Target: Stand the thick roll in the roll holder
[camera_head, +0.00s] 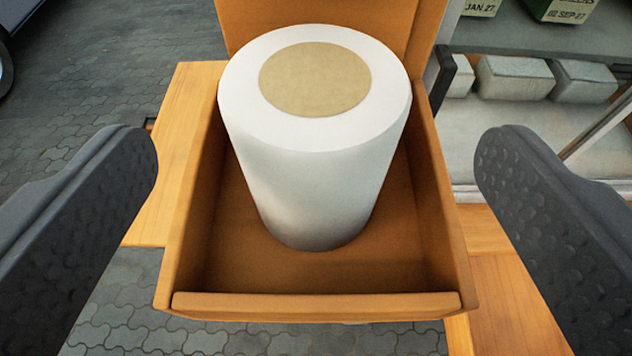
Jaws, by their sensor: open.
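The thick roll (310,180) is a wide white cylinder with a tan round core on its top end. It stands upright inside the roll holder (317,304), an orange-brown open box with a low front wall and a tall back. The roll sits toward the back of the holder, with bare floor showing in front of it. My gripper (316,165) is open, with one dark textured finger at each side of the picture. Both fingers are apart from the roll and the holder, and nothing is between them in contact.
The holder rests on light wooden boards (170,150) over grey paving (120,70). At the right, a grey shelf (530,120) holds several pale wrapped blocks (515,79) and green date-labelled boxes (560,10). Part of a dark wheel shows at the far left edge.

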